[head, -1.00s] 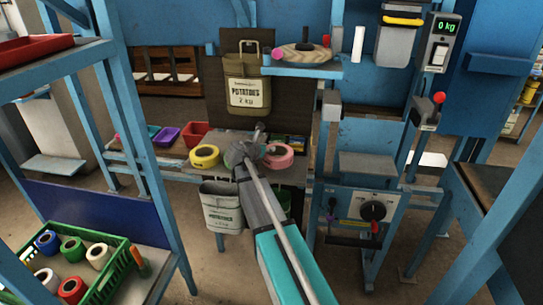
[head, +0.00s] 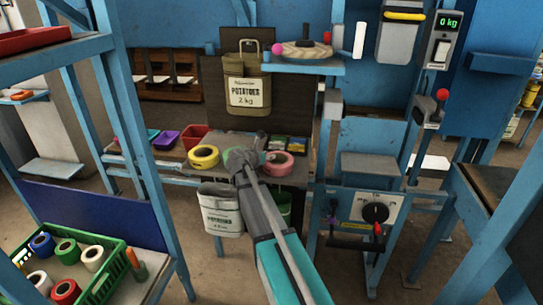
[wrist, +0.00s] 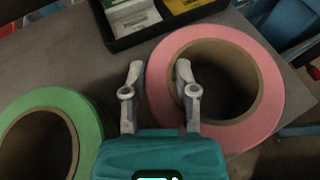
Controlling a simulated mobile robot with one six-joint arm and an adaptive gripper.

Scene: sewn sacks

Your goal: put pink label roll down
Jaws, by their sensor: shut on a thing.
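The pink label roll (head: 279,166) is at the right end of the workbench top, beside my gripper (head: 258,158). In the wrist view, my gripper (wrist: 160,72) is shut on the wall of the pink roll (wrist: 265,75), with one finger inside the brown core and the other outside. The roll looks flat and very low over the bench (wrist: 85,65); I cannot tell whether it fully touches. Its right side is close to the bench edge.
A green roll (wrist: 92,120) lies left of my gripper, and a yellow roll (head: 204,157) further left. A black tray of seed-packet-like cards (wrist: 150,18) is just behind. A potato sack (head: 221,209) hangs below the bench front.

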